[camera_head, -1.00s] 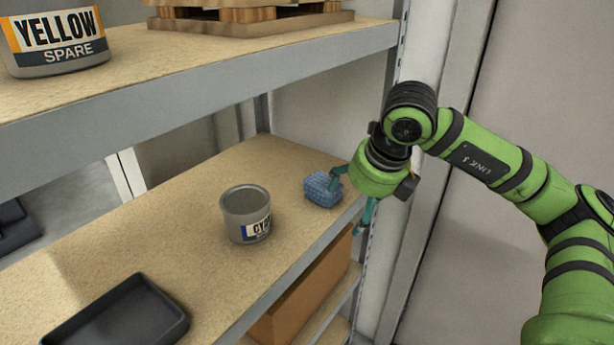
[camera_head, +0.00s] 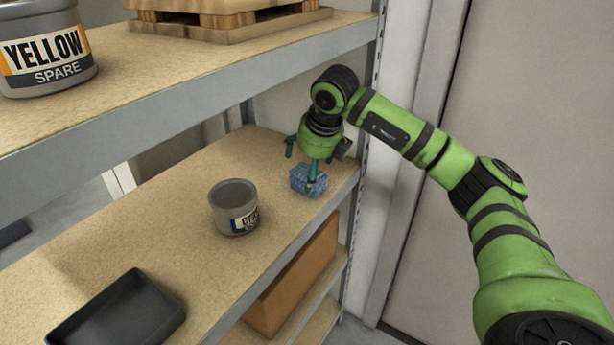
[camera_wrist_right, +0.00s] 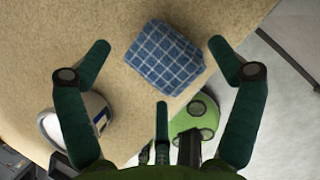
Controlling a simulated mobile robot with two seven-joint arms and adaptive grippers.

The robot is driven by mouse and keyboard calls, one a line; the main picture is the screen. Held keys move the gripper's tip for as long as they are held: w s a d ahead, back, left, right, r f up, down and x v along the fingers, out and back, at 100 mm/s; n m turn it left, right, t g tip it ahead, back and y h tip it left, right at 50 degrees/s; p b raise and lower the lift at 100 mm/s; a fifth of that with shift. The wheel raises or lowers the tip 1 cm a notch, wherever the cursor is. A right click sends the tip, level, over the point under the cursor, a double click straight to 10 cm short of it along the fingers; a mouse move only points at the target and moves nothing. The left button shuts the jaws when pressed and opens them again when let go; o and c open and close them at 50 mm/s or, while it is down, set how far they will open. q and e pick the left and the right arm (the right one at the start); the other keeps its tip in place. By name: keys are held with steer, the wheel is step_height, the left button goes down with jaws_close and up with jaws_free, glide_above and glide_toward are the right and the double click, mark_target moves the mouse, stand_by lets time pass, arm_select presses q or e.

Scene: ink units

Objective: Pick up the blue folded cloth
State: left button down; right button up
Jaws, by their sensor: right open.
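The blue folded cloth (camera_head: 305,181) lies on the middle shelf near its right end, close to the front edge. It shows a white checked pattern in the right wrist view (camera_wrist_right: 166,58). My right gripper (camera_head: 300,170) is over the cloth, with its teal fingers open and pointing down. In the right wrist view the fingers (camera_wrist_right: 160,62) spread wide, one on each side of the cloth and a third at the near side. The cloth lies between them, and no grip on it shows. My left gripper is not in view.
A grey can (camera_head: 234,208) with a label stands left of the cloth. A black tray (camera_head: 120,318) lies at the front left of the middle shelf. The upper shelf (camera_head: 190,95) holds a yellow-labelled pot (camera_head: 42,50) and a wooden pallet (camera_head: 225,22). A grey post borders the right.

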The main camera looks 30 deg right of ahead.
steer(key=shift+x, duration=0.85)
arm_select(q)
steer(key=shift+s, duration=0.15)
arm_select(e)
steer(key=shift+s, duration=0.15)
steer(key=c, duration=1.2)
